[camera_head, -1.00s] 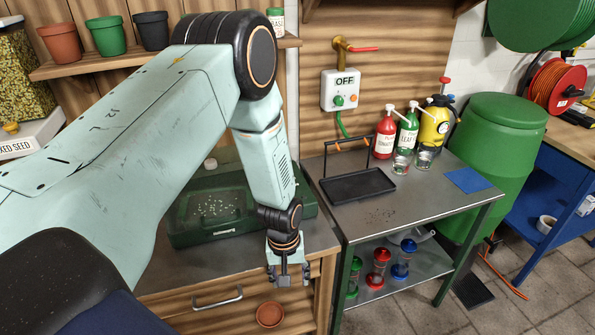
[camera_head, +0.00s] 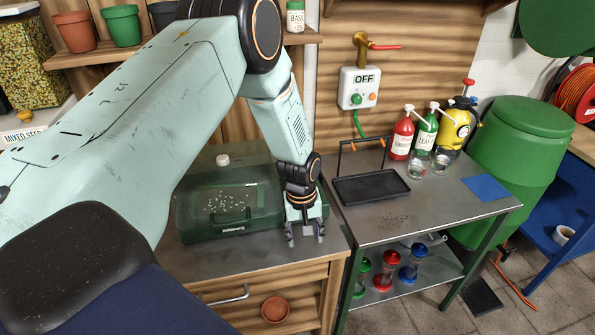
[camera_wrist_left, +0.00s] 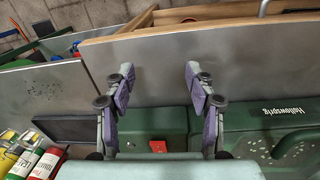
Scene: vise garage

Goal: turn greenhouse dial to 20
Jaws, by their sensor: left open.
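The greenhouse (camera_head: 195,236) is a green box with a clear lid and a white knob on top, on the left bench. White specks show inside it. In the left wrist view its green front (camera_wrist_left: 255,118) bears the word "Hallowsprig". My left gripper (camera_head: 305,238) is open and empty, pointing down at the greenhouse's right front corner. In the wrist view its two fingers (camera_wrist_left: 158,72) stand apart over the bench edge. A small orange-red part (camera_wrist_left: 158,146) shows between the finger bases. No dial face or number can be read; my gripper covers that corner. My right gripper is out of view.
A metal table (camera_head: 425,207) to the right holds a black tray (camera_head: 370,188) and several bottles. A wall box reads OFF (camera_head: 358,88). Below the left bench top are a drawer handle (camera_head: 228,296) and a terracotta pot (camera_head: 275,309). The bench front is clear.

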